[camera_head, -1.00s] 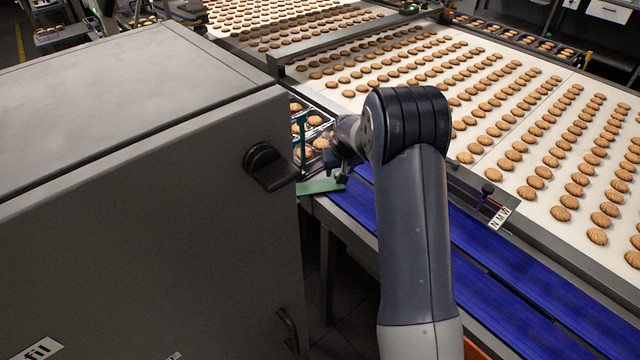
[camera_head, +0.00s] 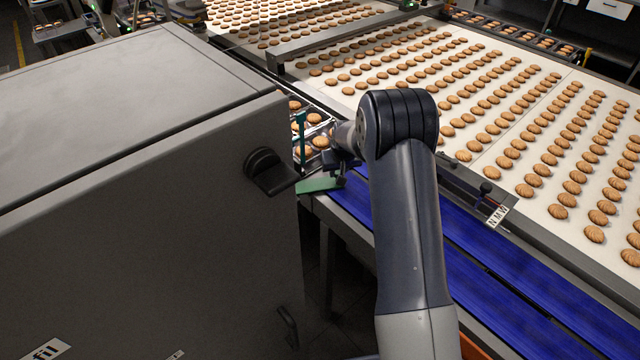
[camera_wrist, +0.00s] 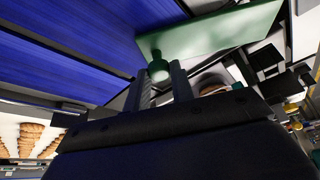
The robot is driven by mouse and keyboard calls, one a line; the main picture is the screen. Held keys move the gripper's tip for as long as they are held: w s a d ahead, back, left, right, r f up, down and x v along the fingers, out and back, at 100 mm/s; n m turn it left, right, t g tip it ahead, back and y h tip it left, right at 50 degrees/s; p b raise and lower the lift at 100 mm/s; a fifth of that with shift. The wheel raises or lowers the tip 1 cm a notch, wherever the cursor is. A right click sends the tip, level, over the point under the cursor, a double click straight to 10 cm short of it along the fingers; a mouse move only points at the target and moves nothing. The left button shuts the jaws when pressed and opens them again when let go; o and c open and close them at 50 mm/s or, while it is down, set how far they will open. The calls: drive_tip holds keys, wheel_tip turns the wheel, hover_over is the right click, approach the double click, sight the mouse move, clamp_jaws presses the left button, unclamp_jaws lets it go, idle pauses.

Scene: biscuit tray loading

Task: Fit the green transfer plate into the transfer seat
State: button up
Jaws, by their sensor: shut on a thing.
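The green transfer plate (camera_head: 318,185) is beside the corner of the large grey cabinet, at the near end of the biscuit trays. In the wrist view the plate (camera_wrist: 215,35) is a flat green slab with a round green knob (camera_wrist: 158,68). My gripper (camera_wrist: 160,78) is shut on this knob, one finger on either side. In the head view my gripper (camera_head: 342,172) is partly hidden behind my arm. I cannot clearly make out the transfer seat, nor tell whether the plate touches what lies under it.
The grey cabinet (camera_head: 140,200), with a black handle (camera_head: 268,172), stands close on the left. A thin green post (camera_head: 301,135) rises beside the trays of biscuits (camera_head: 318,119). Blue belts (camera_head: 500,262) run to the right, beside a wide white conveyor (camera_head: 470,160) of biscuits.

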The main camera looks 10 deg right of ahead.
clamp_jaws()
wheel_tip(320, 180, up, 9)
drive_tip(key=b, duration=0.3)
drive_tip(key=w+d+f+n+y+p, duration=0.1)
drive_tip(key=w+f+n+y+p, duration=0.1)
drive_tip(key=w+n, duration=0.3)
drive_tip(key=shift+w+d+f+n+g, duration=0.15)
drive_tip(key=shift+w+d+n+g, duration=0.2)
drive_tip(key=shift+w, duration=0.9)
drive_tip(key=shift+f+b, duration=1.95)
drive_tip(key=shift+f, duration=0.95)
drive_tip(key=shift+f+y+b, duration=0.3)
drive_tip(key=shift+f+b, duration=0.55)
drive_tip(key=shift+b, duration=0.2)
